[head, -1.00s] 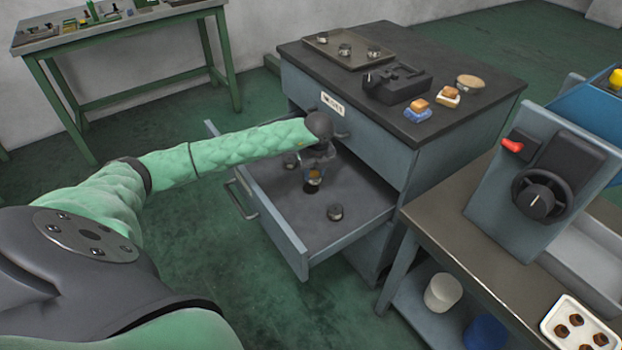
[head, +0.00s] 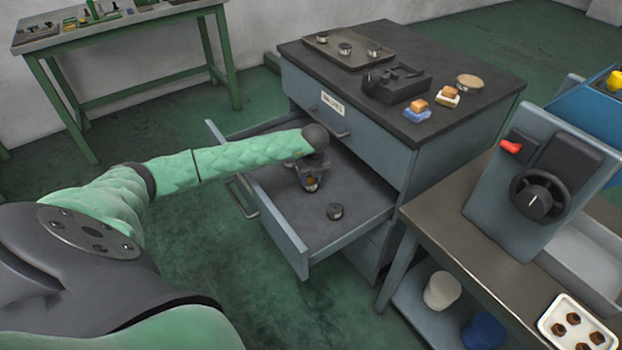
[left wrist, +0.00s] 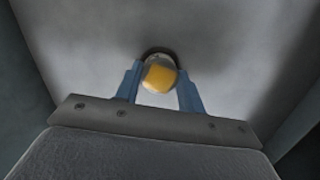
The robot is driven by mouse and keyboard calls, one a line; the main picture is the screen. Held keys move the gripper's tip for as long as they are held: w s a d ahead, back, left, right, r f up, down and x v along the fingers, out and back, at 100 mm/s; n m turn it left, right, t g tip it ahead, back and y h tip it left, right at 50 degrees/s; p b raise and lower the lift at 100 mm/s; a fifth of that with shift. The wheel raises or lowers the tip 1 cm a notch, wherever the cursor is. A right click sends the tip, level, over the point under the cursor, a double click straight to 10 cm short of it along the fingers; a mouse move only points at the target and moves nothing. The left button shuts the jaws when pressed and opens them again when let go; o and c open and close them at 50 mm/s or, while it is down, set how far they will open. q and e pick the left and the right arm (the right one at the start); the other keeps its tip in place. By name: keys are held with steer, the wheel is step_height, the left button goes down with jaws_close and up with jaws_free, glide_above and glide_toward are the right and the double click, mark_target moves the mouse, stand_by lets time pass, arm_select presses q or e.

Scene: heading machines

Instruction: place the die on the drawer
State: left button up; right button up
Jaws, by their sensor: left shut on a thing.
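The drawer (head: 362,212) is pulled out from the grey cabinet, with its floor showing. My left gripper (head: 312,183) points down inside it and is shut on the die (head: 311,187), a small round piece with a yellow-orange face. In the left wrist view the die (left wrist: 160,77) sits between the two blue fingers (left wrist: 160,92), with a dark ring or shadow behind it. The die is low, close to the drawer floor; I cannot tell if it touches. My right gripper is not in view.
The cabinet top (head: 440,125) holds a tray of dies (head: 322,52), a black device (head: 397,82) and small blocks. A workbench (head: 470,235) with a dial panel stands at right.

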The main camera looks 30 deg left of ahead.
mark_target(313, 183)
arm_select(q)
steer(key=o, duration=1.2)
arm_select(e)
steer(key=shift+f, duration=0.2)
arm_select(q)
steer(key=shift+r, duration=0.3)
steer(key=r, duration=0.3)
steer(key=d+r+b, duration=0.1)
steer(key=r, duration=0.7)
steer(key=shift+s+d+r, duration=0.15)
steer(key=shift+s+r, duration=0.1)
steer(key=shift+s, duration=0.15)
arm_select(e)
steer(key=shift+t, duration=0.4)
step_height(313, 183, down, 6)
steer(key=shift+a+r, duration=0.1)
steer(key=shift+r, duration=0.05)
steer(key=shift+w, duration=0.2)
